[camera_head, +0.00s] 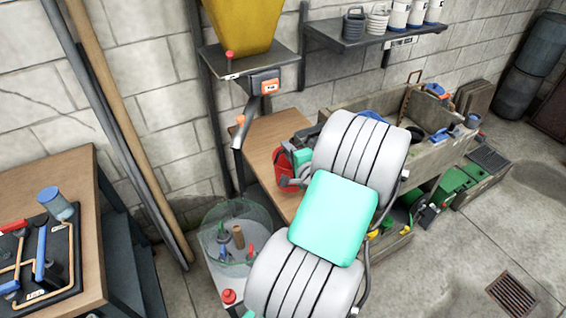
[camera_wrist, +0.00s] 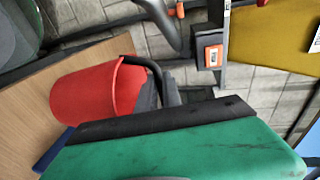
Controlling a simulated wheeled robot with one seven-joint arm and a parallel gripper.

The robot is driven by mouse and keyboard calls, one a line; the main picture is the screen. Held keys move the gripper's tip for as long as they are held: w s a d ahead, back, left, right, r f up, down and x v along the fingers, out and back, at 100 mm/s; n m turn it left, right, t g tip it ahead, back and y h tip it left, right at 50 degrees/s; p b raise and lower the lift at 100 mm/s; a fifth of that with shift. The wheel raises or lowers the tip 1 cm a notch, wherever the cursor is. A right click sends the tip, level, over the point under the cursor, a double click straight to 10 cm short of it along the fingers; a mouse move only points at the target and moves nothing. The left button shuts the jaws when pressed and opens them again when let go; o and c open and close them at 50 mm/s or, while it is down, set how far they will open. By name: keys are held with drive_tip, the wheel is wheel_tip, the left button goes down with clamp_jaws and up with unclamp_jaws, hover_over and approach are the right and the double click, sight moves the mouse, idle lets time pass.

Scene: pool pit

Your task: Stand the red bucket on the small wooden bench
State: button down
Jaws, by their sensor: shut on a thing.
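The red bucket (camera_head: 282,163) shows beside the wooden bench top (camera_head: 256,142) in the head view, partly hidden by my arm. In the wrist view the bucket (camera_wrist: 92,95) is large and lies sideways in the picture, with the brown bench surface (camera_wrist: 28,112) behind it. My gripper (camera_wrist: 158,88) is at the bucket's rim side, its dark fingers shut on the bucket. I cannot tell whether the bucket's base touches the bench. My arm hides the bench's right part in the head view.
A yellow hopper (camera_head: 243,22) with an orange-fronted box (camera_head: 265,84) stands above the bench. A clear bowl with tools (camera_head: 236,238) is in front. A workbench (camera_head: 60,165) stands at left.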

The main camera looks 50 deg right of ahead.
sight(283, 160)
drive_tip(key=w+f, duration=0.1)
drive_tip(key=f, duration=0.1)
drive_tip(key=w+d+f, duration=0.1)
drive_tip(key=w+f, duration=0.1)
drive_tip(key=w+d+f, duration=0.1)
drive_tip(key=shift+w+d+f, duration=0.25)
drive_tip(key=shift+w+f, duration=0.05)
drive_tip(key=shift+f, duration=0.1)
wheel_tip(283, 160, down, 3)
drive_tip(key=shift+w+r+p, duration=0.1)
drive_tip(key=shift+r+p, duration=0.05)
drive_tip(key=shift+p, duration=0.3)
drive_tip(key=shift+d+f, duration=0.1)
drive_tip(key=shift+f, duration=0.25)
drive_tip(key=shift+f+b, duration=0.25)
drive_tip(key=shift+b, duration=0.05)
drive_tip(key=c, duration=1.5)
unclamp_jaws()
drive_tip(key=shift+r, duration=0.1)
